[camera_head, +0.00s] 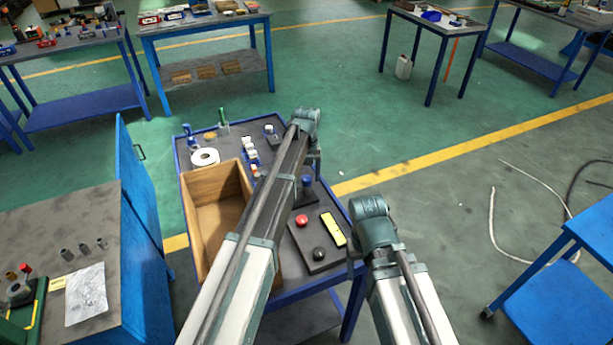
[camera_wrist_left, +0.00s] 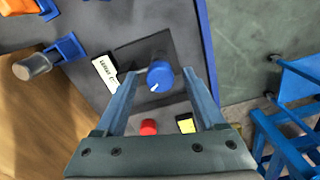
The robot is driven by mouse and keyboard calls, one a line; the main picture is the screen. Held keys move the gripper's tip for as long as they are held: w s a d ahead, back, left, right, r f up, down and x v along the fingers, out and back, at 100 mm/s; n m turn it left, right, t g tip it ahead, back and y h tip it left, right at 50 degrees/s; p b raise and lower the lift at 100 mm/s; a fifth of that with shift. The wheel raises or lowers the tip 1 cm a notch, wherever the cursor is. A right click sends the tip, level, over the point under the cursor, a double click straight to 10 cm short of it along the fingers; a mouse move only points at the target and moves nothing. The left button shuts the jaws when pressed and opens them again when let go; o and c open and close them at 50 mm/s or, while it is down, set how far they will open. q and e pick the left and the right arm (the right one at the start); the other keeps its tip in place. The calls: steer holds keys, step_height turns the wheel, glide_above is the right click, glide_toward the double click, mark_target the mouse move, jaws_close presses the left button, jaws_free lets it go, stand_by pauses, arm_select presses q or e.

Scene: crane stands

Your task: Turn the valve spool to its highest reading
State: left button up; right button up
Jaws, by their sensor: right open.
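A blue round knob (camera_head: 307,182), which looks like the valve spool, stands on a dark plate on the blue-edged workbench (camera_head: 340,196). In the left wrist view the knob (camera_wrist_left: 161,74) has a small white mark pointing to its lower left. A white label (camera_wrist_left: 104,74) with dark print lies beside it; I cannot read a scale. My left gripper (camera_wrist_left: 162,70) is open, its fingers on either side of the knob in that view; I cannot tell whether they touch it. In the head view my left arm partly hides the bench. My right gripper (camera_head: 352,262) is open near the bench's right edge, mostly hidden by its wrist.
A panel with a red button (camera_head: 301,220), a black knob (camera_head: 319,254) and a yellow strip (camera_head: 333,229) sits nearer on the bench. A wooden box (camera_head: 205,222) and a white roll (camera_head: 205,157) lie left. A blue cabinet (camera_head: 140,200) stands further left.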

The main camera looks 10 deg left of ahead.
mark_target(307, 179)
arm_select(q)
step_height(307, 179, up, 14)
steer(key=p, duration=1.4)
steer(key=shift+f, duration=0.15)
steer(key=s+d+n, duration=0.4)
steer(key=s+n, duration=1)
steer(key=s, duration=0.1)
steer(key=s+d+n+y, duration=0.1)
steer(key=s+d+n, duration=0.3)
steer(key=s+n, duration=1)
steer(key=shift+s, duration=0.8)
